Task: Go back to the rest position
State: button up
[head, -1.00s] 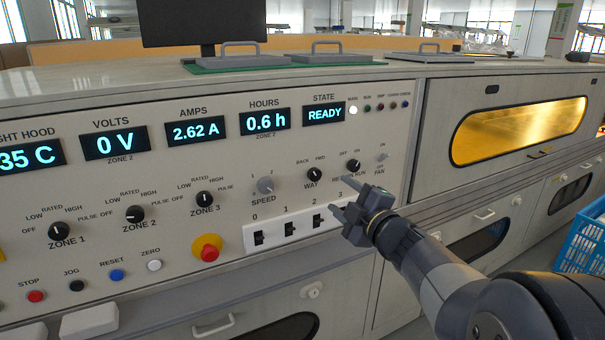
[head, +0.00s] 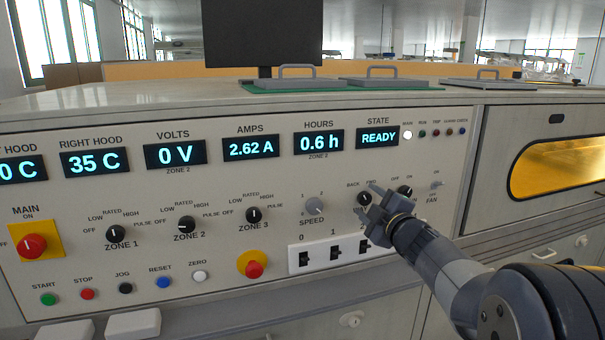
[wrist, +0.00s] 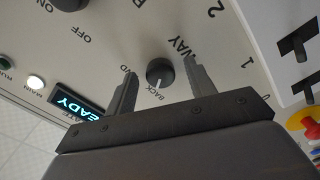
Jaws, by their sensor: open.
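My gripper (head: 372,200) is open in front of the control panel (head: 215,215), close to the black WAY knob (head: 364,198). In the wrist view the two fingers of my gripper (wrist: 158,92) stand apart, with the WAY knob (wrist: 160,72) between and beyond them. Its white pointer is toward BACK. No contact with the knob shows, and nothing is held. In the head view my gripper and arm cover part of the WAY label and of the switch row.
The STATE display (head: 378,138) reads READY. A red MAIN switch (head: 33,246), several zone knobs, a red stop button (head: 254,268) and a white switch strip (head: 318,257) are on the panel. Handled plates lie on the top. An amber window (head: 560,168) is at right.

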jog(key=shift+s+d, duration=0.1)
jog(key=shift+s, duration=0.2)
jog(key=p+v, duration=0.2)
jog(key=v, duration=0.8)
jog(key=b+x, duration=0.2)
jog(key=x, duration=0.9)
jog(key=shift+f, duration=0.1)
jog(key=shift+s+r+m+p, duration=0.25)
jog(key=shift+m+p, duration=0.45)
jog(key=shift+m, duration=0.2)
jog(key=m+p, duration=0.2)
jog(key=m, duration=0.3)
jog(key=shift+p, duration=0.35)
jog(key=m+p, duration=0.2)
jog(key=m, duration=0.3)
jog(key=shift+f, duration=0.1)
jog(key=p+v, duration=0.1)
jog(key=v, duration=0.9)
jog(key=shift+s, duration=0.35)
